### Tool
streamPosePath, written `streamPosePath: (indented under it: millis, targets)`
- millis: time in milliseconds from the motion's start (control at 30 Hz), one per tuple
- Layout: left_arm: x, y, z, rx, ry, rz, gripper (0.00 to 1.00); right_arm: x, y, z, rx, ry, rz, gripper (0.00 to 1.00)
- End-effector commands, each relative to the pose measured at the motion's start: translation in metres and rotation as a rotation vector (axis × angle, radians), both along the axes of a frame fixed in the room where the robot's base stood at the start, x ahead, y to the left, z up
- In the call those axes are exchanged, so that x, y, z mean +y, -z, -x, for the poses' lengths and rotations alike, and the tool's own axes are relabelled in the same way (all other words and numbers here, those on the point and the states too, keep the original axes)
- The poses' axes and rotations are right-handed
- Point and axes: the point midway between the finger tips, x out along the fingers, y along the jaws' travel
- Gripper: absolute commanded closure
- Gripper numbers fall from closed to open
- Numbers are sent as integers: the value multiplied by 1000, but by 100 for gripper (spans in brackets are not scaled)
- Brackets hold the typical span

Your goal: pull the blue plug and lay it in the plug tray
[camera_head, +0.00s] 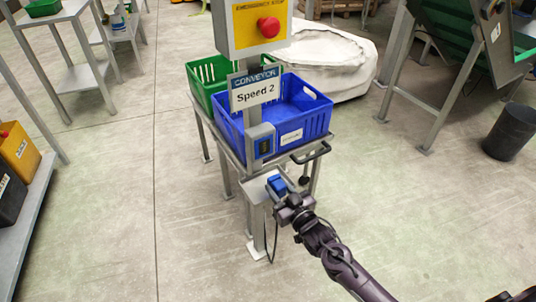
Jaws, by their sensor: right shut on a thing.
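The blue plug (277,184) is in the jaws of my right gripper (284,196), which is shut on it. The gripper and plug are over or at the right part of the small grey metal tray (256,190) on the post. I cannot tell whether the plug touches the tray. A dark cable (274,240) hangs below the gripper. My left gripper is not in view.
A blue crate (316,118) and a green crate (205,80) stand on a stand behind the post. A black-handled bar (311,153) juts out right of the post. The yellow emergency-stop box (246,32) and speed sign (254,90) are above.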

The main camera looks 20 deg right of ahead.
Motion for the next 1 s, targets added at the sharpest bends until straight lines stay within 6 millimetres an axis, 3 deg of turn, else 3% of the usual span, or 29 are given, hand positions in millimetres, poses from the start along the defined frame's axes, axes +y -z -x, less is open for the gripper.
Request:
streamPosePath:
  millis: [1000]
  targets:
    - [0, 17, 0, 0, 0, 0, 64, 10, 0, -36, -2, 0, -1, 100]
